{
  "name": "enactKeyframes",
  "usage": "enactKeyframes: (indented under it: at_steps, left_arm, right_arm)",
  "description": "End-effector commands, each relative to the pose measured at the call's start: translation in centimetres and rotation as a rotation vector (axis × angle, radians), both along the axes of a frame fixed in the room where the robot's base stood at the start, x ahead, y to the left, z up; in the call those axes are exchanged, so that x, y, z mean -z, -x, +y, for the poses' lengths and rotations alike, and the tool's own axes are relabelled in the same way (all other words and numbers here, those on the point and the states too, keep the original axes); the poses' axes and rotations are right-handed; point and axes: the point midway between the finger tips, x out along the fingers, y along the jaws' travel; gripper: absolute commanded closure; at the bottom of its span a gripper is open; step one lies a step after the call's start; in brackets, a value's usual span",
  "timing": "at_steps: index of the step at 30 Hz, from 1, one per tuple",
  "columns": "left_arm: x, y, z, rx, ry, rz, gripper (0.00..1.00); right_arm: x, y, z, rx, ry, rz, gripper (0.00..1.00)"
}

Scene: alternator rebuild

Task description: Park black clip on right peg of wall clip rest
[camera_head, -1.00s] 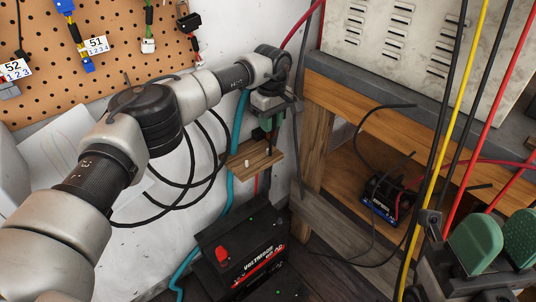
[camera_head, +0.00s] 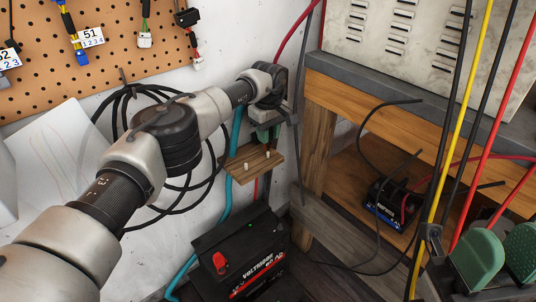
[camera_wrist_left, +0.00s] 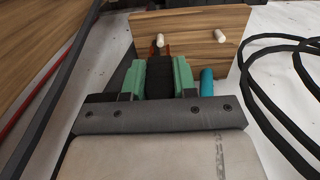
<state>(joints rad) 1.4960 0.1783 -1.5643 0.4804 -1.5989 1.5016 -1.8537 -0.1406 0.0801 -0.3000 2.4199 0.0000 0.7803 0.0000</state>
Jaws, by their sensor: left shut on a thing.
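The wall clip rest is a small wooden board (camera_head: 242,170) with two pale pegs. In the head view these are the left peg (camera_head: 246,167) and the right peg (camera_head: 268,154). The clip's copper-coloured jaws point at the board (camera_wrist_left: 190,62), close to the right peg (camera_wrist_left: 160,40); contact cannot be told. My right gripper (camera_head: 503,250) is at lower right, green pads apart, empty.
A black battery (camera_head: 245,262) with a red terminal cap stands below the rest. A wooden bench (camera_head: 385,115) is to the right, with a small black device (camera_head: 385,205) on its lower shelf. Black cable loops (camera_head: 185,200) hang along the wall. Yellow, red and black cables cross at right.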

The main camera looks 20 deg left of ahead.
Motion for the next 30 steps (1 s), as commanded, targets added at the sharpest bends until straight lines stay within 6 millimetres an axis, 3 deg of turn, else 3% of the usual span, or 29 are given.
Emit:
enactKeyframes:
  at_steps: [16,25,26,30]
  left_arm:
    - [2.3,0.0,0.0,0.000,0.000,0.000,0.84]
    - [2.3,0.0,0.0,0.000,0.000,0.000,0.84]
    - [2.3,0.0,0.0,0.000,0.000,0.000,0.70]
    - [2.3,0.0,0.0,0.000,0.000,0.000,0.48]
  right_arm:
    - [1.6,0.0,0.0,0.000,0.000,0.000,0.57]
    - [1.6,0.0,0.0,0.000,0.000,0.000,0.57]
    - [1.6,0.0,0.0,0.000,0.000,0.000,0.57]
    - [1.6,0.0,0.0,0.000,0.000,0.000,0.57]
